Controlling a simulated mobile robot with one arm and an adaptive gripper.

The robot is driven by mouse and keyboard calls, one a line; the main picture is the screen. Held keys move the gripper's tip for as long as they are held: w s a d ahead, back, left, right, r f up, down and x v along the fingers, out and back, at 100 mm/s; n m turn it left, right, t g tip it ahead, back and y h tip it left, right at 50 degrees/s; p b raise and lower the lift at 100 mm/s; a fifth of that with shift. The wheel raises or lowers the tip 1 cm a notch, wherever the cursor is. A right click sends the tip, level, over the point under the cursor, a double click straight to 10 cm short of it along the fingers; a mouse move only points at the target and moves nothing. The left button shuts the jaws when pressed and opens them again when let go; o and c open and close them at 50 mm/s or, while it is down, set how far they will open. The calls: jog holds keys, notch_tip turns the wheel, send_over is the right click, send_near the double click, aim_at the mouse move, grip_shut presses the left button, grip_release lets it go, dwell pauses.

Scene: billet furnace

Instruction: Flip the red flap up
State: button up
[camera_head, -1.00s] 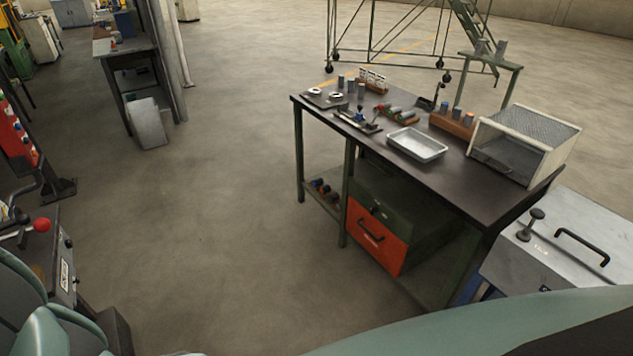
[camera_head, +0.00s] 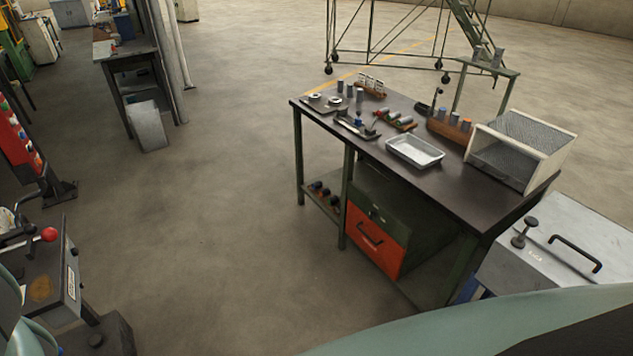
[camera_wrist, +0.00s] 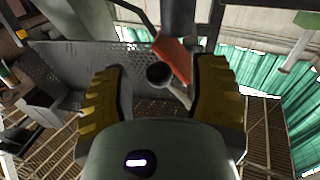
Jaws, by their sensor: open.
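An orange-red flap (camera_wrist: 172,52) shows in the wrist view, slanting down to the right beyond my gripper. A dark round rod end (camera_wrist: 159,75) is just in front of it or beside it; I cannot tell whether they join. My gripper (camera_wrist: 160,72) is open, its two yellow ridged fingers standing left and right of the rod end and the lower part of the flap. Nothing is clearly held, and I cannot tell whether a finger touches the flap. The gripper and this flap cannot be made out in the head view.
In the wrist view, a perforated metal plate (camera_wrist: 75,65) lies behind the left finger, and green curtains (camera_wrist: 252,68) hang to the right. In the head view, a workbench (camera_head: 455,193) with trays and small parts stands right of centre. A red-knobbed control box (camera_head: 50,262) is lower left. Open floor lies between.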

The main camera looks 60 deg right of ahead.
jog(key=shift+w+a, duration=0.3)
jog(key=shift+a, duration=0.25)
jog(key=shift+o, duration=0.4)
grip_shut()
